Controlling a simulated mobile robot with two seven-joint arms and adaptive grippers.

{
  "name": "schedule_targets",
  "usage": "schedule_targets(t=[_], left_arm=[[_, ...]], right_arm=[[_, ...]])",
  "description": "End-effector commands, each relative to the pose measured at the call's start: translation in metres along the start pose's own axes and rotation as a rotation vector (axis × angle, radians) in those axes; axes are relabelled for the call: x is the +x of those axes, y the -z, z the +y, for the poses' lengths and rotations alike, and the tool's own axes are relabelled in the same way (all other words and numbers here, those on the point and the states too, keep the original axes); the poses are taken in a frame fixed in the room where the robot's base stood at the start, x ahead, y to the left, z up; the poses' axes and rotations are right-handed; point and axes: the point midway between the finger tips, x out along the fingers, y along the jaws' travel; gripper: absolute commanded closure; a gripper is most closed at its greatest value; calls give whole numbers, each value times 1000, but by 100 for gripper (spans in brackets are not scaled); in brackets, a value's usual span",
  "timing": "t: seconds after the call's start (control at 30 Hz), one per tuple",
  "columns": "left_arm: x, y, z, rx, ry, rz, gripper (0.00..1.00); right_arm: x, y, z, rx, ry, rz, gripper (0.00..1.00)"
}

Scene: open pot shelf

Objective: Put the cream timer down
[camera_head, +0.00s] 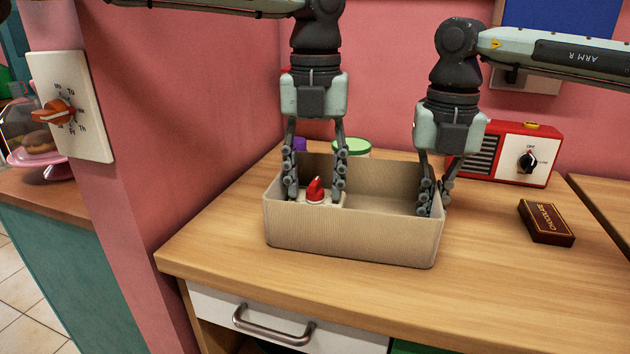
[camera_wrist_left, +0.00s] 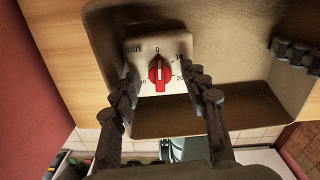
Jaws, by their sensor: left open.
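The cream timer (camera_wrist_left: 158,52) has a red knob and printed numbers on its face. It lies face up inside the beige box (camera_head: 350,240), toward the box's left end. It also shows in the head view (camera_head: 325,204), partly hidden behind the box's front wall. My left gripper (camera_head: 315,195) is open and points down into the box, with one finger on each side of the timer. In the left wrist view its fingertips (camera_wrist_left: 164,85) stand beside the timer's edges. My right gripper (camera_head: 434,208) is closed on the box's right wall, one finger inside and one outside.
A red radio (camera_head: 510,155) stands behind the right gripper. A dark chocolate box (camera_head: 546,222) lies at the right. A green-lidded container (camera_head: 352,146) is behind the beige box. A pink wall (camera_head: 180,130) bounds the left. The wooden counter (camera_head: 490,285) is clear in front.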

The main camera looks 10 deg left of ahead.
Motion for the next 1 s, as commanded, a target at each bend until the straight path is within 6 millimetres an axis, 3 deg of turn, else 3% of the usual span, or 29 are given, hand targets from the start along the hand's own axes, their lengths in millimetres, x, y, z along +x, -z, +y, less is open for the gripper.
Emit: schedule_targets(t=[0.5,0.7,0.97,1.0], left_arm=[[-99,0,-1,1,2,-1,55],[-116,0,-1,1,1,1,55],[-118,0,-1,1,1,1,55],[-118,0,-1,1,1,1,55]], right_arm=[[0,0,0,0,-1,-1,100],[0,0,0,0,-1,-1,100],[0,0,0,0,-1,-1,100],[0,0,0,0,-1,-1,96]])
